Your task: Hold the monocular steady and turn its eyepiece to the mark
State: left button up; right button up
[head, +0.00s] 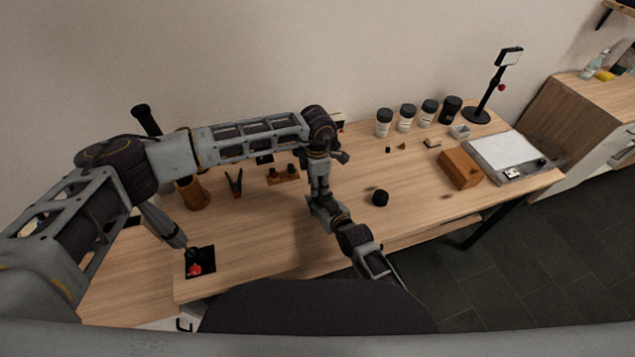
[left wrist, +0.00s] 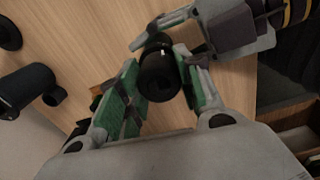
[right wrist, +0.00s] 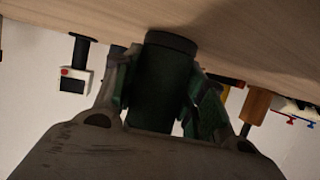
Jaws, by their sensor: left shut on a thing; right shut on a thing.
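The monocular shows in the left wrist view as a black cylinder (left wrist: 158,76), its round dark end toward the camera. My left gripper (left wrist: 155,88) has its green-padded fingers on either side of it and is shut on it. My right gripper reaches in from the upper right there, its fingers at the far part of the cylinder. In the right wrist view the dark green body (right wrist: 163,85) with a black rim sits between the fingers of my right gripper (right wrist: 165,92), shut on it. In the head view the grippers meet above the table; the monocular is hard to make out. I cannot see a mark.
A black round object (head: 380,198) lies on the table (head: 340,240) near the hands. A brown cup (head: 194,195), an orange-and-black stand (head: 235,184) and a wooden holder (head: 283,175) stand left. Several canisters (head: 406,117), a wooden box (head: 460,168) and a pale tray (head: 503,152) are right.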

dwell(0.3)
pick_arm(q)
jog(key=o, duration=1)
jog(key=shift+o, duration=0.2)
jog(key=shift+r, duration=0.1)
notch_tip(320, 180, up, 12)
pick_arm(e)
jog(key=o, duration=1.3)
jog(key=shift+s+d, duration=0.1)
jog(key=shift+s, duration=0.05)
